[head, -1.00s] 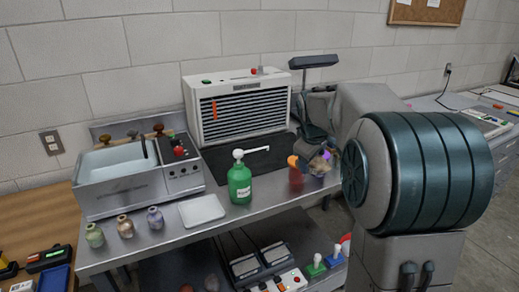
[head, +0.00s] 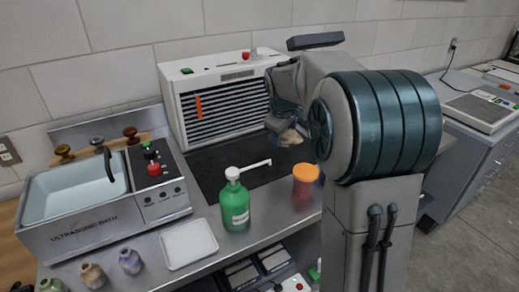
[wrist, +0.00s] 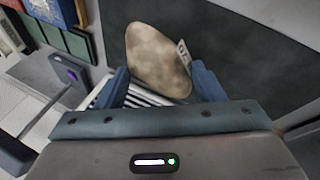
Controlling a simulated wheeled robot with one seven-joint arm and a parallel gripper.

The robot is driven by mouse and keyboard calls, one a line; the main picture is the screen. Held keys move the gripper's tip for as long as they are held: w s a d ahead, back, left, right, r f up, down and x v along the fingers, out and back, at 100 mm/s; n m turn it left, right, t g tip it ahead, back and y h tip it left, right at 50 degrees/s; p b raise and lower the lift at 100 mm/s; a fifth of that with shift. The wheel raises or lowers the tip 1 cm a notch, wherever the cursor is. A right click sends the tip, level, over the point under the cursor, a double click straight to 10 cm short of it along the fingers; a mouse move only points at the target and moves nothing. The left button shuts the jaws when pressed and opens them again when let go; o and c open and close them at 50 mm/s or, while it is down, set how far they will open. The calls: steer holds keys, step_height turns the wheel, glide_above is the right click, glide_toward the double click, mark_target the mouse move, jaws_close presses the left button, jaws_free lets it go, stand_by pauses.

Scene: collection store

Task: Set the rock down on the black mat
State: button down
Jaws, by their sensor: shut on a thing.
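The rock (head: 292,137) is tan and mottled. My gripper (wrist: 160,75) is shut on it, with one blue-grey finger on each side in the wrist view, where the rock (wrist: 158,58) shows as a rounded, tapering lump. A small white label with dark characters shows at its right side. In the head view my gripper holds the rock in the air near the right end of the black mat (head: 217,176). The mat lies flat on the bench in front of the white vented cabinet. My arm hides the mat's right end.
A green pump bottle (head: 235,203) stands at the mat's front edge, its spout reaching right over the mat. An orange-lidded jar (head: 305,181) stands right of it. The white vented cabinet (head: 218,102) is behind, the ultrasonic bath (head: 82,195) left. The mat's visible part looks clear.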

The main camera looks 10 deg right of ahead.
steer(key=w+a+f, duration=0.1)
steer(key=a, duration=0.1)
steer(key=w+a+f, duration=0.1)
steer(key=a, duration=0.1)
steer(key=w+a+f, duration=0.1)
steer(key=a+f, duration=0.1)
steer(key=shift+w+a, duration=0.1)
steer(key=shift+w, duration=0.3)
steer(key=shift+a+f, duration=0.1)
steer(key=shift+f, duration=2.05)
steer(key=shift+f, duration=0.1)
steer(key=shift+c, duration=1.8)
jaws_free()
steer(key=v, duration=1.2)
